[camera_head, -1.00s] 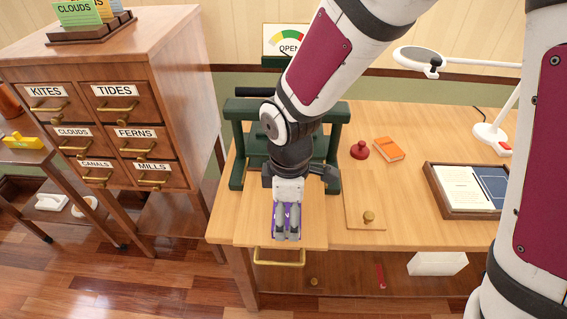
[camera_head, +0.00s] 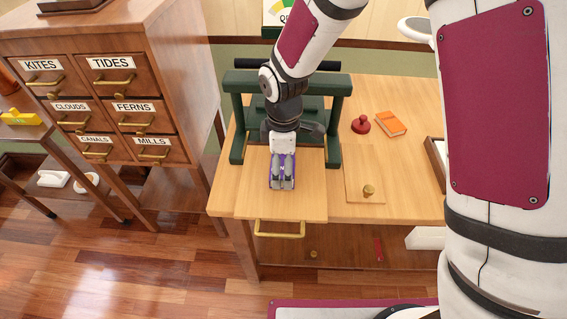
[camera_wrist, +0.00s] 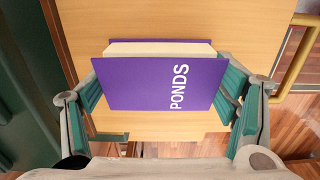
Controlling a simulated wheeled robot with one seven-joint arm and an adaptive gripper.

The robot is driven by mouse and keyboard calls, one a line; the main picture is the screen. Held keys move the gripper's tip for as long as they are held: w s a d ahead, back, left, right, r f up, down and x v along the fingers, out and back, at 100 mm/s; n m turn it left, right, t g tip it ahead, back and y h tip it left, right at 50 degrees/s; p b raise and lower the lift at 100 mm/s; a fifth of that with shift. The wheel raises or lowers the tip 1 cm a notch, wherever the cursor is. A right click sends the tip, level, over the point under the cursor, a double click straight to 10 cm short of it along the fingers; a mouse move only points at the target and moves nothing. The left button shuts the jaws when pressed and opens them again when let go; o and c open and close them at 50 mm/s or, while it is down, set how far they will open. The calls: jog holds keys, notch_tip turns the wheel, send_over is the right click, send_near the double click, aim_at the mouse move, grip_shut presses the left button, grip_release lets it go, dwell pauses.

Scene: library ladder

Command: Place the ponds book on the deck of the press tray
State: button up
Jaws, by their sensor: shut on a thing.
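The ponds book (camera_wrist: 150,85) is purple with white lettering and pale pages, and fills the middle of the wrist view. My gripper (camera_wrist: 168,90) is shut on it, with a green-padded finger at each side. In the head view my gripper (camera_head: 282,186) points down over the press tray (camera_head: 250,200), a light wood deck with a brass handle at its front. The purple of the book (camera_head: 271,172) shows around the fingers. The book is over the deck; I cannot tell whether it touches it.
The dark green press frame (camera_head: 237,120) stands right behind the tray. A wooden panel with a brass knob (camera_head: 368,190) lies to the right. A red stamp (camera_head: 361,125) and an orange book (camera_head: 391,124) lie farther back. A labelled drawer cabinet (camera_head: 150,100) stands at the left.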

jog(key=o, duration=1.2)
jog(key=shift+f, duration=0.15)
